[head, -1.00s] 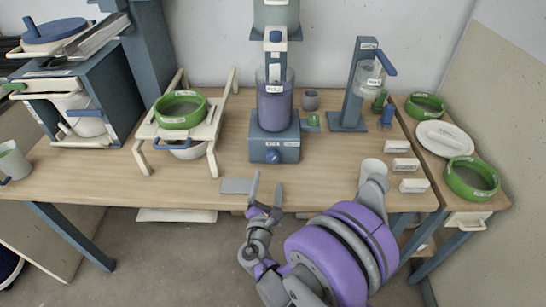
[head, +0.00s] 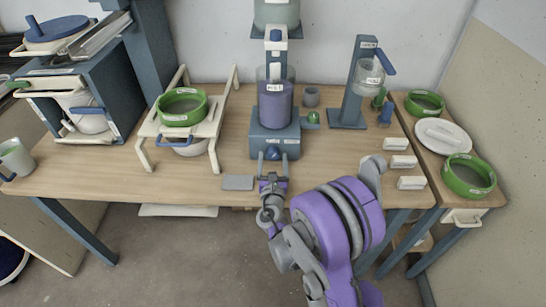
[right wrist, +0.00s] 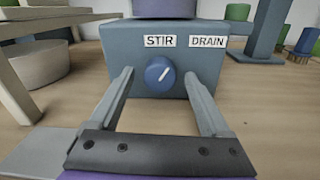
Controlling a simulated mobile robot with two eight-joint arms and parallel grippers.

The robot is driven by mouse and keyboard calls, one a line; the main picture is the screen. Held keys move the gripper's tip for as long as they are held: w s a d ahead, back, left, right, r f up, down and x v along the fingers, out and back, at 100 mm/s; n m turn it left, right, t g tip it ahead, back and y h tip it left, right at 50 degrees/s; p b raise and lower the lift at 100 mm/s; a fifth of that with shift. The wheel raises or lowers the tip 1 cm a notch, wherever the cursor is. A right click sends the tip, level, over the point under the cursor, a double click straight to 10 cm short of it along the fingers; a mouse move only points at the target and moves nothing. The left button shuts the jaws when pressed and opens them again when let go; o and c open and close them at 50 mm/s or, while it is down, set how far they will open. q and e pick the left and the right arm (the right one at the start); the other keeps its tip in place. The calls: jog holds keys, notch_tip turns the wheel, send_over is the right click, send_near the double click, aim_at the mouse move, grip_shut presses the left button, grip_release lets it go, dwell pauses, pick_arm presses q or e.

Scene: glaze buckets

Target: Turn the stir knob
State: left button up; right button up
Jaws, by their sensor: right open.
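The stir knob (right wrist: 160,75) is a round blue knob with a white pointer line, on the front of a blue-grey machine base (right wrist: 205,58). The pointer tilts up and to the right. A label reading STIR sits above it. In the head view the knob (head: 273,153) shows low on the base. My right gripper (head: 273,160) is open in front of the base. In the right wrist view its two fingers (right wrist: 160,85) stand either side of the knob, apart from it. My left gripper is not in view.
A DRAIN label (right wrist: 207,41) is right of the STIR label. A container of purple liquid (head: 275,105) stands on the base. A wooden rack with a green-rimmed sieve (head: 182,108) is to the left. A grey plate (head: 238,182) lies at the table's front edge.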

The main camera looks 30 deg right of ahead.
jog(key=shift+w+d, duration=0.25)
jog(key=shift+w, duration=0.15)
grip_shut()
dwell(0.4)
jog(key=m, duration=0.4)
jog(key=shift+f+m+b, duration=0.1)
jog(key=shift+m+b, duration=0.2)
jog(key=shift+b, duration=0.1)
jog(key=m, duration=0.5)
jog(key=shift+m, duration=0.3)
jog(key=m, duration=0.4)
jog(key=shift+m+b, duration=0.3)
jog(key=m, duration=0.5)
jog(key=shift+f+h, duration=0.1)
jog(key=shift+h, duration=0.2)
